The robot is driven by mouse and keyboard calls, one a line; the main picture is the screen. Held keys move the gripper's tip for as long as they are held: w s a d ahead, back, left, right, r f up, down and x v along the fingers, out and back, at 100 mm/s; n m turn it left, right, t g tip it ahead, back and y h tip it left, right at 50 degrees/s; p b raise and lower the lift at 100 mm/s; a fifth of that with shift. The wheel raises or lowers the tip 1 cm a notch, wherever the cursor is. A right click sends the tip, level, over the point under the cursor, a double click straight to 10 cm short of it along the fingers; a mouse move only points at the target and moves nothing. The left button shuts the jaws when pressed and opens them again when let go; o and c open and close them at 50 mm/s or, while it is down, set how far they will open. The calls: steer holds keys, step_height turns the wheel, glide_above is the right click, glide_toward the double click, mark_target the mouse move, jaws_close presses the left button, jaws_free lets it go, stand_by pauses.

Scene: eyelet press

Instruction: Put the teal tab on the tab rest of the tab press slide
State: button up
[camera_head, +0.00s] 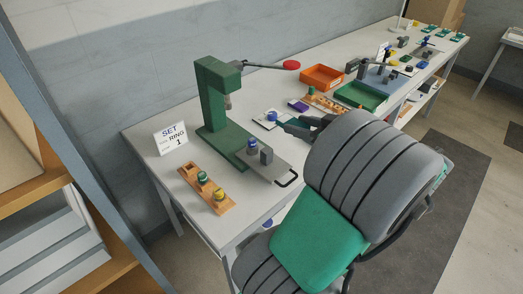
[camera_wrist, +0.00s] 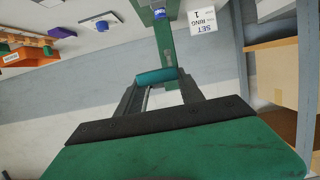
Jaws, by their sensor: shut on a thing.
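My gripper (camera_wrist: 158,88) is shut on the teal tab (camera_wrist: 157,76), which lies across the fingertips in the wrist view. In the head view the tab (camera_head: 279,123) shows small at the dark fingertips, above the table and right of the press. The green tab press (camera_head: 214,105) stands at the table's left part. Its grey slide (camera_head: 282,167), with a black loop handle, sticks out toward the front right. A blue-topped piece (camera_head: 251,146) and a grey block (camera_head: 266,156) stand on the slide. I cannot tell which part is the tab rest. The gripper is apart from the slide.
A wooden rack (camera_head: 208,190) with green and yellow pieces lies before the press. A "SET RING 1" sign (camera_head: 171,137) stands to its left. An orange tray (camera_head: 322,77) and a green tray (camera_head: 361,95) stand farther back. The press lever (camera_head: 290,65) reaches right.

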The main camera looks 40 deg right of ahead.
steer(key=w+b, duration=0.1)
steer(key=w+f+b, duration=0.1)
steer(key=w+a+b, duration=0.1)
steer(key=shift+w+f, duration=0.35)
steer(key=w+f, duration=0.2)
steer(key=w+a+f, duration=0.1)
steer(key=w+f, duration=0.1)
steer(key=w, duration=0.1)
steer(key=w+f, duration=0.2)
steer(key=f, duration=0.1)
steer(key=shift+w+a+p, duration=0.35)
steer(key=shift+p, duration=0.05)
step_height(320, 180, down, 3)
steer(key=shift+w, duration=0.15)
steer(key=shift+f, duration=0.4)
steer(key=o, duration=1.3)
steer(key=shift+o, duration=0.2)
steer(key=shift+r, duration=0.15)
